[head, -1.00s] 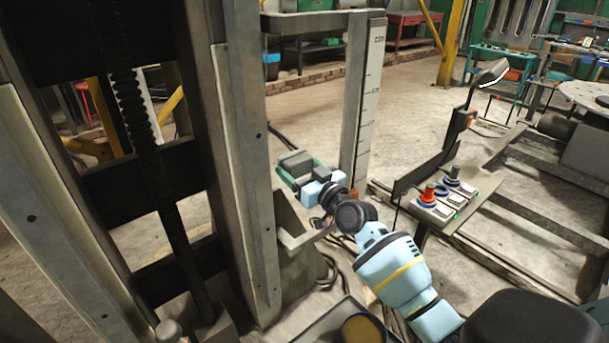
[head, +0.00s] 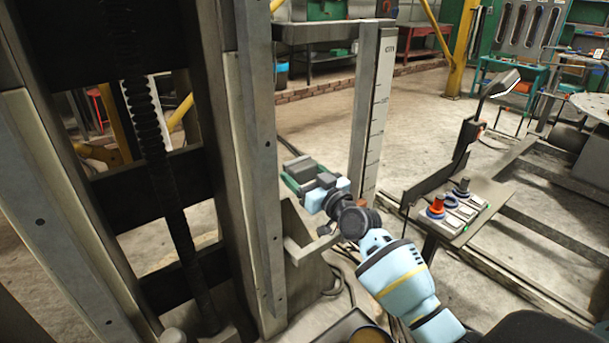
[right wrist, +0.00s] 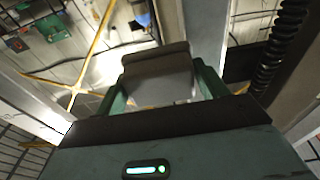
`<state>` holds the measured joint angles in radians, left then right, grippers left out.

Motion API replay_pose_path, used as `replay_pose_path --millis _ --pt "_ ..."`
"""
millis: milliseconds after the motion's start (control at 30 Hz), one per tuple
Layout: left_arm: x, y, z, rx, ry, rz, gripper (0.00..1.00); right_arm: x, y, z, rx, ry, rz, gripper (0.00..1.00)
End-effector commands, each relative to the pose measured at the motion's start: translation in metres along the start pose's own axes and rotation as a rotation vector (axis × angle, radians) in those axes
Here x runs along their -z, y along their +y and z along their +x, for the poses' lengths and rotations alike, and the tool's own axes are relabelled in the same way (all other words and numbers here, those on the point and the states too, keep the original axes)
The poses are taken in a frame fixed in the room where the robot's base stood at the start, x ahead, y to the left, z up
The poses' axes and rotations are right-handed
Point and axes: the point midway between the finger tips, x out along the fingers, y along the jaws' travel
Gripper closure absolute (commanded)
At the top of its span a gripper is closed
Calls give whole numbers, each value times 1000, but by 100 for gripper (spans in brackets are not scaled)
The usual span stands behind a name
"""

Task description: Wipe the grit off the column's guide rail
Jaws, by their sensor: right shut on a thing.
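The column's guide rail is the upright grey metal strip (head: 260,150) left of centre in the head view, with bolt holes along it. I cannot make out grit on it. My right gripper (head: 309,176) is just right of the rail, with a visible gap in the picture. It is shut on a grey block-like pad (head: 299,166). In the right wrist view the pad (right wrist: 158,75) sits between the green fingers, and a grey upright (right wrist: 205,35) rises behind it. Contact between pad and rail cannot be seen. My left gripper is not in view.
A black screw (head: 150,130) runs down inside the column. A marked scale post (head: 378,110) stands behind my right gripper. A control box with knobs (head: 452,210) and a lever stand is to the right. A metal bin (head: 308,270) is below the gripper.

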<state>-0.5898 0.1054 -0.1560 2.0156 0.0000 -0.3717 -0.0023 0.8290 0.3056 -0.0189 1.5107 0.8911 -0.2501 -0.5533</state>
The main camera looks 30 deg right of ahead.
Motion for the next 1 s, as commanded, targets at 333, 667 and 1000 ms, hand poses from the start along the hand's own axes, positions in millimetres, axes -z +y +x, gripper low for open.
replay_pose_path --millis 333,667,1000 --pt "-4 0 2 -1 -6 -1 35 -1 0 6 0 1 -1 46" --pt "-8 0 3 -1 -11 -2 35 -2 0 12 0 0 0 46" --pt "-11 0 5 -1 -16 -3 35 -2 0 18 0 0 1 46"
